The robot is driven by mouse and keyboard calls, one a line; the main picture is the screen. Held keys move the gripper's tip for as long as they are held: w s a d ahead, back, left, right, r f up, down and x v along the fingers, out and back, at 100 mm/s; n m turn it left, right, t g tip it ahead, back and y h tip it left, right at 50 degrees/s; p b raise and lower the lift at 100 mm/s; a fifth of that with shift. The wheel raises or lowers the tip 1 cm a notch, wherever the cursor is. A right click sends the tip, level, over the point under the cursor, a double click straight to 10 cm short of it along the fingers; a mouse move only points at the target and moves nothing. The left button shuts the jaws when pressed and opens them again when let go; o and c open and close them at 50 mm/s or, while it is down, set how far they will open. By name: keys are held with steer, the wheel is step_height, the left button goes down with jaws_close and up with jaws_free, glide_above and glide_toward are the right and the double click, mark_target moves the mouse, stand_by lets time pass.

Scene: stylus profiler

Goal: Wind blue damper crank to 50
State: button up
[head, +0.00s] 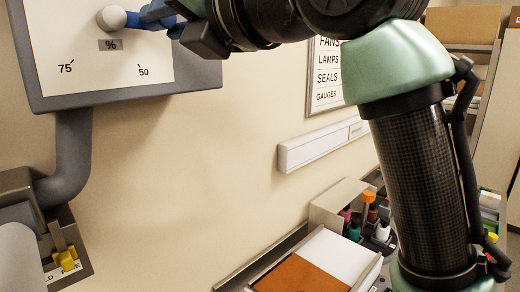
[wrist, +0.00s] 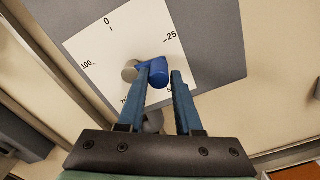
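The blue crank (head: 135,19) sits on a white dial plate; its grey-white hub (head: 112,17) is at left and its arm reaches right. In the wrist view the blue crank handle (wrist: 160,74) lies between my fingertips and fills most of the gap. My gripper (wrist: 164,76) appears shut on the handle, though contact at the right fingertip is hard to make out. In the head view my gripper (head: 176,22) comes in from the right. The dial plate (wrist: 92,42) shows 0, 25 and 100. The crank points right, roughly between the 25 and 50 marks.
The dial's grey housing (head: 200,76) hangs on a cream wall above a grey pipe (head: 72,150). A yellow-handled part (head: 66,258) is at lower left. A white rail (head: 318,146), a wall sign (head: 328,85) and a cluttered bench with an orange-and-white panel (head: 302,276) are to the right.

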steer(key=shift+s+a+f+b, duration=0.2)
steer(key=shift+f+b, duration=0.45)
steer(key=shift+f, duration=0.1)
steer(key=shift+f, duration=0.1)
steer(key=shift+f+b, duration=0.25)
steer(key=shift+b, duration=0.1)
steer(key=shift+s+a+f+b, duration=0.25)
steer(key=shift+s+f+b, duration=0.05)
steer(key=shift+f+b, duration=0.35)
steer(key=shift+s+a+f+b, duration=0.4)
steer(key=shift+f+b, duration=0.1)
steer(key=shift+b, duration=0.1)
